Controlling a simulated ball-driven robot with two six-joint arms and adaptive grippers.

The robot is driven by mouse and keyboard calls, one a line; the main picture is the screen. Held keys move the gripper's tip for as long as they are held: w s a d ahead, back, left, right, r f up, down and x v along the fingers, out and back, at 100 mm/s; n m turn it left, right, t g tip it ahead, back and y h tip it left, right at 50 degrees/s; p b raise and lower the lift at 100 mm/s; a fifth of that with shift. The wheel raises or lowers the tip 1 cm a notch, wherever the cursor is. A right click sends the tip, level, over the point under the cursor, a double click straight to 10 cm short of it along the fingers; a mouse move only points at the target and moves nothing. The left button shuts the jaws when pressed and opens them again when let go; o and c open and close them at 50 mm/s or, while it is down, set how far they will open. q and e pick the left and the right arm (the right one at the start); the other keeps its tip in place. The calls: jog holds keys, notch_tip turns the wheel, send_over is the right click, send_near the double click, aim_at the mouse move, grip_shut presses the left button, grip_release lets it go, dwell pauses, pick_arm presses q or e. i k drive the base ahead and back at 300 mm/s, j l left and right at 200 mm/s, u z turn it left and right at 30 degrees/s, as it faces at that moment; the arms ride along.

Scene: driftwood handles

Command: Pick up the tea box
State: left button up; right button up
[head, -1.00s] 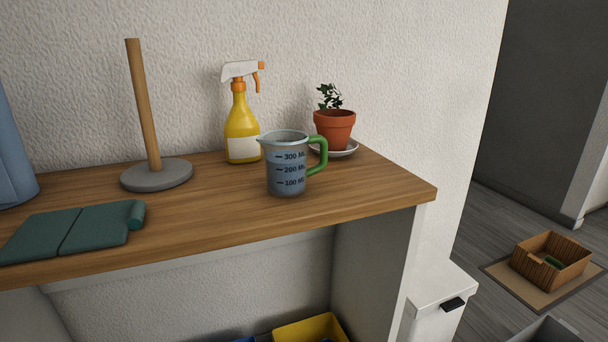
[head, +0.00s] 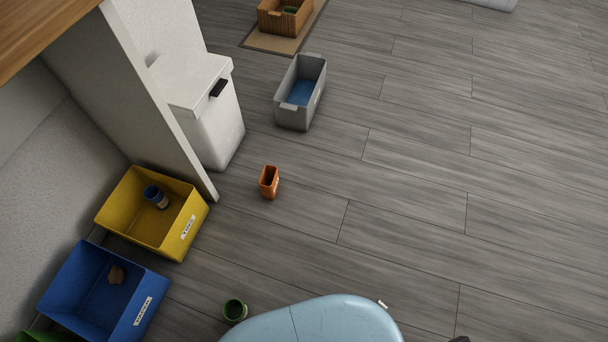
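A small orange box (head: 269,182) stands upright on the grey floor in the head view, just right of the end of the cabinet's side panel. Its top looks open and dark, and a small pale mark shows on its side. It may be the tea box, but I cannot read the mark. No other thing in view is clearly a tea box.
A yellow bin (head: 118,204) and a blue bin (head: 66,283) sit at left. A white lidded bin (head: 215,120), a grey bin (head: 292,116) and a wicker basket (head: 270,22) stand farther back. A green cup (head: 235,311) is near the front. The floor (head: 450,170) at right is clear.

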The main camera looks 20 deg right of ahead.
aim_at(269, 180)
jog(key=u, duration=0.85)
jog(key=l+u, duration=0.45)
jog(key=l, duration=0.35)
jog(key=l+u, duration=0.45)
jog(key=l, duration=0.65)
jog(key=k+l, duration=0.15)
jog(key=l, duration=0.1)
